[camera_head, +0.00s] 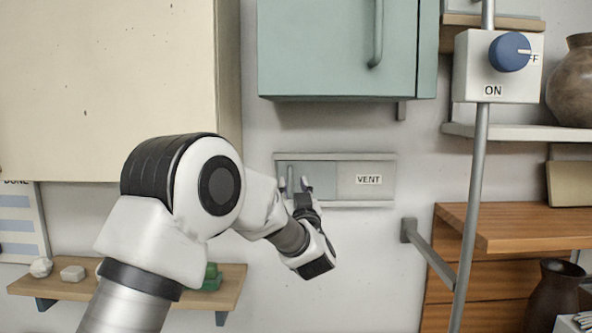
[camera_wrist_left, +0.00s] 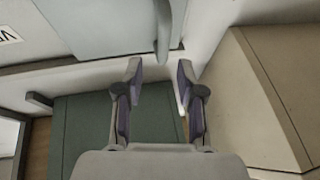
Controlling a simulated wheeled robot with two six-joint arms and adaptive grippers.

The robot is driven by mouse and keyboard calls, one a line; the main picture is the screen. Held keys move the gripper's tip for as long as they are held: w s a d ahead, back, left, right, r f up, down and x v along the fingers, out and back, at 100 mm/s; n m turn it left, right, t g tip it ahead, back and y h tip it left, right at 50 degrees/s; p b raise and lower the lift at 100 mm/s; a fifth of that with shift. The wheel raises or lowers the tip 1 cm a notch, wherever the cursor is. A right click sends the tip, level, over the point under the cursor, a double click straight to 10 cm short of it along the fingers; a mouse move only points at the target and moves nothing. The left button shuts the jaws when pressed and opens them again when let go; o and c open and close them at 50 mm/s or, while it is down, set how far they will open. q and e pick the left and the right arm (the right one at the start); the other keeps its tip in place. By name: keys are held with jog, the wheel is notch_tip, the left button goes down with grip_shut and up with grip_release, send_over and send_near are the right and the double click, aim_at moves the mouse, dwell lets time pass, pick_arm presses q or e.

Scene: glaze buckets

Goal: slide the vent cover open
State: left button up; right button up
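The vent cover (camera_head: 318,177) is a flat grey-blue panel at the left end of a pale framed track on the wall. A plate marked VENT (camera_head: 369,180) fills the right part of the frame. The cover has an upright grey bar handle (camera_head: 290,178), which also shows in the left wrist view (camera_wrist_left: 163,30). My left gripper (camera_head: 295,186) is at the handle, its fingers parted. In the left wrist view the open fingers (camera_wrist_left: 160,72) lie either side of the handle's end, with gaps showing. I cannot tell how deep the handle sits between them. My right gripper is out of view.
A teal cupboard (camera_head: 330,45) hangs above the vent and a beige cabinet (camera_head: 105,80) stands out at upper left. A small wooden shelf (camera_head: 225,285) is below. A pole with a blue ON/OFF knob (camera_head: 509,52) and a wall bracket (camera_head: 430,255) are right.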

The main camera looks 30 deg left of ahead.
aim_at(291, 175)
pick_arm(q)
jog(key=p+x, duration=0.1)
jog(key=x, duration=0.4)
jog(key=shift+a+f+p, duration=0.1)
jog(key=shift+f+p, duration=0.1)
jog(key=shift+p, duration=0.2)
jog(key=shift+w, duration=0.1)
jog(key=shift+d+r, duration=0.1)
jog(key=shift+d, duration=0.15)
jog(key=shift+s+a+r, duration=0.1)
jog(key=shift+s+a, duration=0.05)
jog(key=shift+s, duration=0.3)
grip_shut()
jog(key=shift+w, duration=0.1)
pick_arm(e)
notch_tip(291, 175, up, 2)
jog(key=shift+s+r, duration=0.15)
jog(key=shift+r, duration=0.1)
pick_arm(q)
jog(key=shift+d, duration=0.2)
